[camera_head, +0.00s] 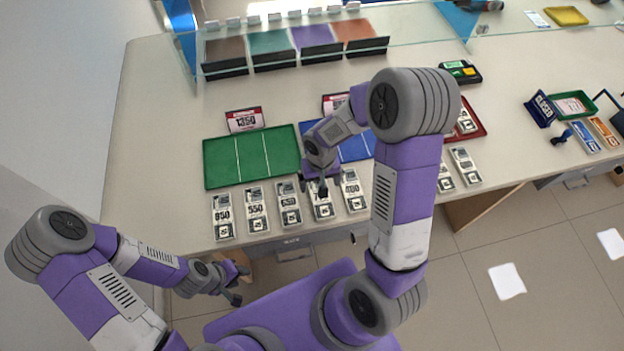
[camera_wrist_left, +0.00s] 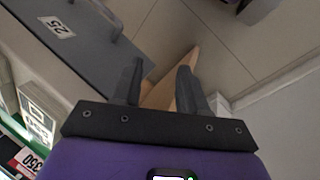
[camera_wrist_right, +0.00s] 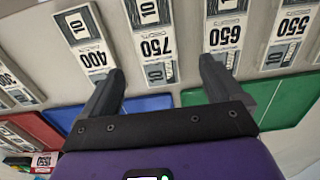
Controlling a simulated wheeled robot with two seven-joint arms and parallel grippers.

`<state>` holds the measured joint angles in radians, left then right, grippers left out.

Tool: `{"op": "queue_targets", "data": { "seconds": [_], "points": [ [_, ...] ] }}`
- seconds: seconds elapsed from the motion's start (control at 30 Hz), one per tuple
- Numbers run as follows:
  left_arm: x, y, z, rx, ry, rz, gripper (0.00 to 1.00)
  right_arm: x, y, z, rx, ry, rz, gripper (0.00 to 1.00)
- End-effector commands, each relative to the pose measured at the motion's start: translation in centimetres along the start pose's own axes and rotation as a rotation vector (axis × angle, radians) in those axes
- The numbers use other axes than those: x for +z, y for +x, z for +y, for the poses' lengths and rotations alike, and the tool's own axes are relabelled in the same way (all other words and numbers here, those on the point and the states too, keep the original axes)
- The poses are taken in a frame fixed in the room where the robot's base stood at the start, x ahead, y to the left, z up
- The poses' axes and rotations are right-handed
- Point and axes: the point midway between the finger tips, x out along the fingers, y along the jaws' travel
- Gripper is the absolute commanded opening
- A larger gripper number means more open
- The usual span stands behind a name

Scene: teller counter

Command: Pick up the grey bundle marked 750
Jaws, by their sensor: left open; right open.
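The grey bundle marked 750 (camera_wrist_right: 155,46) lies flat on the counter in the right wrist view, between the lines of my open right gripper's two fingers (camera_wrist_right: 161,80). In the head view the 750 bundle (camera_head: 322,208) is partly hidden by my right gripper (camera_head: 315,184), which hangs above its far end. I see no contact with the bundle. The bundle marked 650 (camera_wrist_right: 226,34) and the one marked 400 (camera_wrist_right: 93,55) lie on either side of it. My left gripper (camera_head: 238,284) is open and empty, off the counter's front edge.
Bundles marked 550 (camera_head: 256,210) and others continue the row along the front edge. Behind it are a green tray (camera_head: 207,160) and a blue tray (camera_head: 352,150), with price-like signs (camera_head: 244,120) behind. A glass screen (camera_head: 420,36) crosses the back.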

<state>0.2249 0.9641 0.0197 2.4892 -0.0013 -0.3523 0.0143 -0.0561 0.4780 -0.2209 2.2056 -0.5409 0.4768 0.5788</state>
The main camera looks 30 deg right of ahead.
Motion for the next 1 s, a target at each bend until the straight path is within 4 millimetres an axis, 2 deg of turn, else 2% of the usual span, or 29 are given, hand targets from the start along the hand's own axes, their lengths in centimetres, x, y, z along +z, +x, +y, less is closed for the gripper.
{"op": "queue_targets", "data": {
  "seconds": [0.27,0.53,0.83,0.87,1.0],
  "points": [
    [0.1,0.7,-0.3,0.000,0.000,-0.004,0.43,0.0,2.8,0.3,0.010,0.003,-0.003,0.94],
    [0.0,1.5,-0.6,0.000,0.000,-0.002,0.43,0.1,6.7,0.5,0.009,0.003,-0.003,0.94],
    [0.0,1.5,-0.6,0.000,0.000,-0.002,0.43,0.1,7.2,0.5,0.007,0.003,0.000,0.94],
    [0.0,1.5,-0.6,0.000,0.000,-0.002,0.43,0.1,7.2,0.5,0.007,0.003,0.000,0.92],
    [0.0,1.5,-0.6,0.000,0.000,-0.002,0.43,0.1,7.2,0.5,0.007,0.003,0.000,0.71]
  ]
}}
